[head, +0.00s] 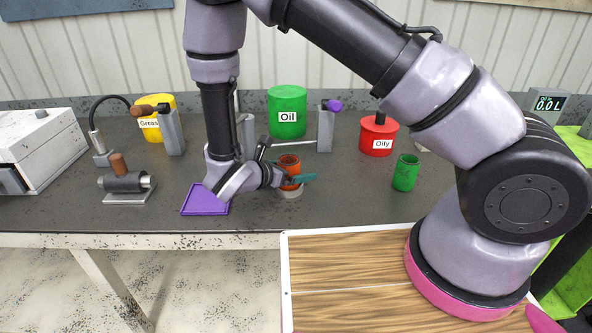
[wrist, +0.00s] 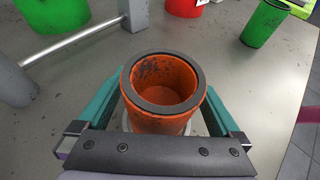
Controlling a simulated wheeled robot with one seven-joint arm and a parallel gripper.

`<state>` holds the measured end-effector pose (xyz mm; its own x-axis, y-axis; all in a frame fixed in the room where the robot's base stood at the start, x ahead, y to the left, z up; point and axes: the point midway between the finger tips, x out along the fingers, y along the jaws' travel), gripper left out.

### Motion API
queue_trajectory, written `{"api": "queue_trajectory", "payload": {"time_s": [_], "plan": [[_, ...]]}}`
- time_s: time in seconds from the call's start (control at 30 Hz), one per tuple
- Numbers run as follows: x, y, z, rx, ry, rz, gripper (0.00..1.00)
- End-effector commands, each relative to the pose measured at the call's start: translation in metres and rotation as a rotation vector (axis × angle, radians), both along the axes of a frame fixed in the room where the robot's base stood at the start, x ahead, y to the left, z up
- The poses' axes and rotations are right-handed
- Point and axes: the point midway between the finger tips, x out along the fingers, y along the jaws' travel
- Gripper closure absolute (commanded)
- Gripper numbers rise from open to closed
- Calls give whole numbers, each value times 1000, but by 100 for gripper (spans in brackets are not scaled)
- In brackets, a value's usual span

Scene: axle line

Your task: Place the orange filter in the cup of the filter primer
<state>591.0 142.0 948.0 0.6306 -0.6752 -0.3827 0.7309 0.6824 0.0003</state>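The orange filter (head: 289,163) stands upright, open end up, at the middle of the bench. In the wrist view the filter (wrist: 165,95) has a dark rim and an empty inside. My gripper (head: 292,181) has its teal fingers on both sides of the filter, appearing to touch it. A pale round base or cup (head: 291,193) shows just under the filter. Its edge also shows beside the filter in the wrist view. I cannot tell whether the filter sits inside it or just above it, nor whether it is the primer's cup.
A grey post with a purple knob (head: 327,125) and a thin rod stand behind. A green can (head: 405,173) is at right. Oil (head: 287,105), Oily (head: 378,137) and Grease (head: 152,128) containers stand behind. A purple tray (head: 192,208) lies at left. The front right bench is clear.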

Motion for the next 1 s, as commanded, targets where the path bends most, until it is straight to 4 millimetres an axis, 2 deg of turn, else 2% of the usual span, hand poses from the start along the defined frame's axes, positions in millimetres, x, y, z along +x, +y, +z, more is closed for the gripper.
{"api": "queue_trajectory", "payload": {"time_s": [0.27,0.8,1.0], "plan": [[-1,2,4,1,0,1,0],[-64,70,42,2,-1,2,0],[-75,80,48,0,0,0,0]]}}
